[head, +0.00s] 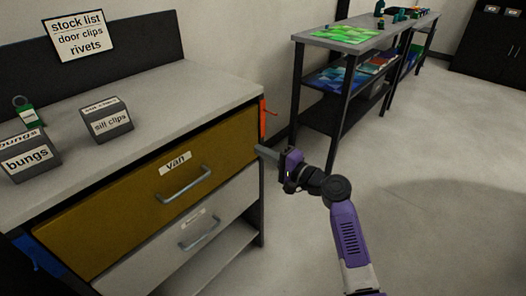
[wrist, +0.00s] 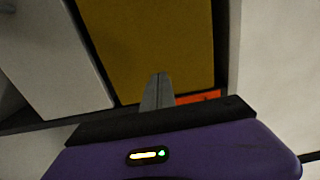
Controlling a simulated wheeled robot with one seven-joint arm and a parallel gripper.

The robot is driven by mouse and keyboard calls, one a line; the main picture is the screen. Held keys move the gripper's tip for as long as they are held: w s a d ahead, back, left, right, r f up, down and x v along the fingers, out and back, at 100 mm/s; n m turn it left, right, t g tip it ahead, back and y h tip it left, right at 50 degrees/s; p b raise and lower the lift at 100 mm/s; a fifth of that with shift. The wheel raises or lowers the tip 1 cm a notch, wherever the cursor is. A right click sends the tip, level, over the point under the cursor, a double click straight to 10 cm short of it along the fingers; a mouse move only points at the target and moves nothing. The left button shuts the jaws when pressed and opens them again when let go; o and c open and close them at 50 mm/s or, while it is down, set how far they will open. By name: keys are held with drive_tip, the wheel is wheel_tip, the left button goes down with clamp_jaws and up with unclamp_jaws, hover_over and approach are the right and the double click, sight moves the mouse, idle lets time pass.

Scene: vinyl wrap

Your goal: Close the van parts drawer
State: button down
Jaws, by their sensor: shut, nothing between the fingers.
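The van drawer (head: 122,220) is the ochre upper drawer of the workbench, with a "van" label (head: 175,162) and a grey bar handle (head: 183,184). Its front looks close to the bench front; I cannot tell whether a small gap is left. My gripper (head: 267,154) is at the right end of this front, with its fingers pointing left towards it. In the wrist view the fingers (wrist: 157,92) are together and empty, in front of the ochre panel (wrist: 150,40). I cannot tell whether they touch it.
A grey lower drawer (head: 205,225) with its own handle sits below. The bench top (head: 150,90) holds labelled boxes, including sill clips (head: 107,120). An orange item (head: 265,117) hangs at the bench's right side. A shelf table (head: 350,42) stands behind; the floor to the right is clear.

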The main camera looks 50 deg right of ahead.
drive_tip(key=s, duration=0.9)
drive_tip(key=shift+s, duration=0.1)
